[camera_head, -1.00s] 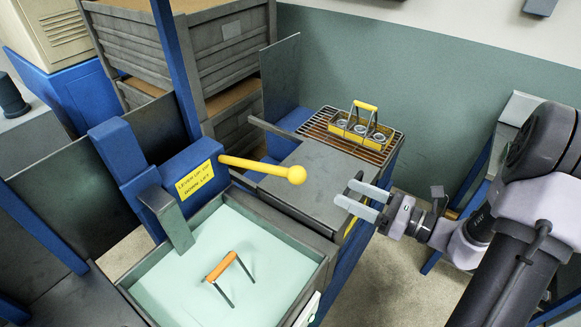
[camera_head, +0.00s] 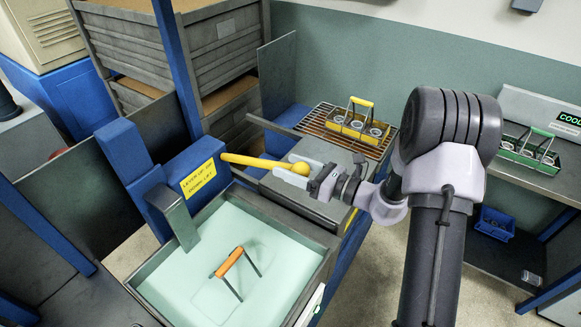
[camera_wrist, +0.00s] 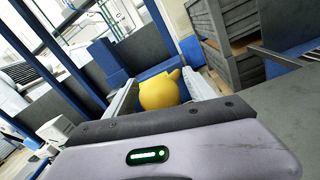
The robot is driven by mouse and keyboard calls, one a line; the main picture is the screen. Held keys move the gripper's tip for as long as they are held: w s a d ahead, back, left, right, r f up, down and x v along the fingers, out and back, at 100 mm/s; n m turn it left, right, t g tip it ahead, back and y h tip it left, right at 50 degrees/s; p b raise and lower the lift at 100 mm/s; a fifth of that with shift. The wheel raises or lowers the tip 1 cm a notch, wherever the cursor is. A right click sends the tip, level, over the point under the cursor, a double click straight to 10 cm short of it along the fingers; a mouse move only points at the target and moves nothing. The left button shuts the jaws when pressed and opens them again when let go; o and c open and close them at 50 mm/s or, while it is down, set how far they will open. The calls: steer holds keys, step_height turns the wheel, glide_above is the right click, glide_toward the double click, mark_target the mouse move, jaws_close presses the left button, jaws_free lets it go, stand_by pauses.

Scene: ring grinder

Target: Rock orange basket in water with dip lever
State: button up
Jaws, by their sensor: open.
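The yellow dip lever (camera_head: 252,161) sticks out to the right from its blue housing and ends in a round knob (camera_head: 301,168). My gripper (camera_head: 300,165) is open at the knob. In the wrist view the yellow knob (camera_wrist: 159,92) sits between the two spread fingers; whether they touch it I cannot tell. The orange basket (camera_head: 230,262) is in the water tank (camera_head: 320,272); its orange handle and thin legs show above the pale green water, and its body is only a faint shape below.
A yellow basket (camera_head: 355,126) holding several parts stands on a wire rack (camera_head: 312,122) behind the lever. A green basket (camera_head: 528,150) stands on a shelf at right. A yellow label (camera_head: 198,178) is on the lever housing. A grey plate (camera_head: 270,183) lies beside the tank.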

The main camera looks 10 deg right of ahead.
steer(key=shift+w+a, duration=0.1)
steer(key=shift+w, duration=0.05)
jaws_close()
steer(key=shift+r+p, duration=0.35)
steer(key=shift+p, duration=0.15)
steer(key=shift+g+h, duration=0.5)
steer(key=shift+h, duration=0.1)
steer(key=r+p, duration=0.1)
steer(key=p, duration=0.1)
steer(key=w+a+r+p, duration=0.1)
steer(key=r+p, duration=0.1)
steer(key=p, duration=0.1)
steer(key=r+p, duration=0.2)
steer(key=shift+w+a+p, duration=0.15)
steer(key=shift+a+p, duration=0.05)
steer(key=shift+p, duration=0.15)
steer(key=shift+g+h, duration=0.4)
steer(key=shift+h, duration=0.1)
steer(key=w+a+r+p, duration=0.2)
steer(key=r+p, duration=0.1)
steer(key=shift+p, duration=0.3)
steer(key=shift+w+a+r, duration=0.1)
steer(key=shift+w+r, duration=0.05)
steer(key=shift+r, duration=0.05)
